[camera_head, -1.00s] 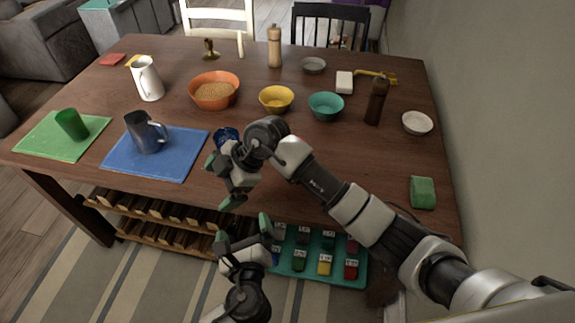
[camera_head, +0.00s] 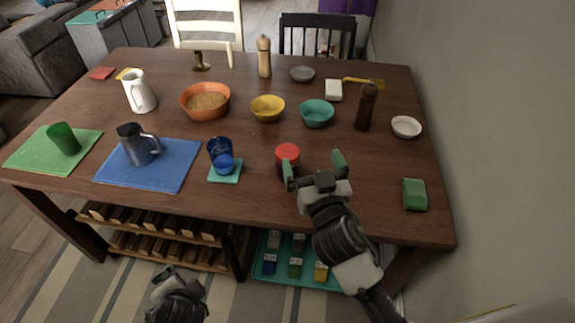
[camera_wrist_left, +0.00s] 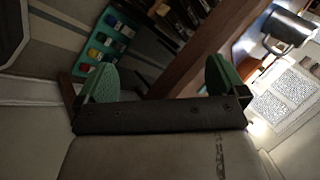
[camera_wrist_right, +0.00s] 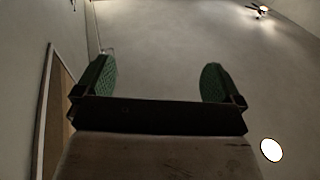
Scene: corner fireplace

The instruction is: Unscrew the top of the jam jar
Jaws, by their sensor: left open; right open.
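The jam jar (camera_head: 288,156) stands on the table near its front edge, with its red lid showing; its lower part is largely hidden. My right gripper (camera_head: 313,166) is open and empty at the jar's right. Its left finger overlaps the jar in the picture; I cannot tell if they touch. In the right wrist view the right gripper (camera_wrist_right: 158,78) points at the ceiling, with nothing between its fingers. My left gripper (camera_wrist_left: 160,78) is open and empty in the left wrist view, low in front of the table.
A blue cup (camera_head: 221,153) on a teal coaster (camera_head: 226,178) stands left of the jar. A metal jug (camera_head: 138,146) stands on a blue mat (camera_head: 170,178). A green sponge (camera_head: 414,194) lies at the right. A teal tray (camera_head: 305,281) sits below the table.

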